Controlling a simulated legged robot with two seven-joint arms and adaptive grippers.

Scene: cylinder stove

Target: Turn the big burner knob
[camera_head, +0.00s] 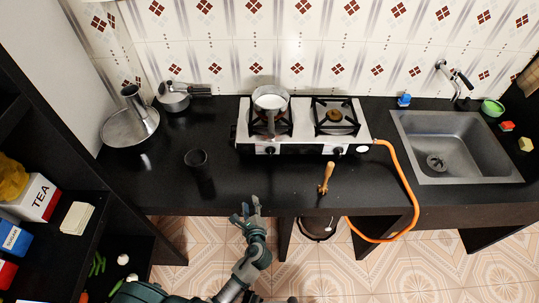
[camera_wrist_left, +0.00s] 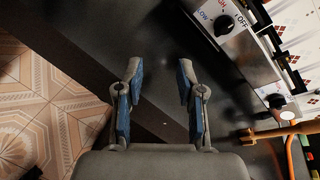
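The white two-burner stove (camera_head: 303,144) stands on the black counter, with two black knobs on its front: a left knob (camera_head: 269,151) and a right knob (camera_head: 335,151). I cannot tell which one is the big burner's. In the left wrist view, one knob (camera_wrist_left: 226,24) sits by LOW, HIGH and OFF lettering, and another knob (camera_wrist_left: 275,100) is lower right. My left gripper (camera_head: 246,208) is at the counter's front edge, in front of the stove and apart from both knobs. Its blue-padded fingers (camera_wrist_left: 160,82) are spread and empty. My right gripper is not in view.
A pot (camera_head: 271,101) stands on the left burner. A black cup (camera_head: 198,163) is left of the stove. A wooden-handled tool (camera_head: 326,177) lies before the right knob. An orange hose (camera_head: 407,188) hangs over the counter edge. The counter before the left knob is clear.

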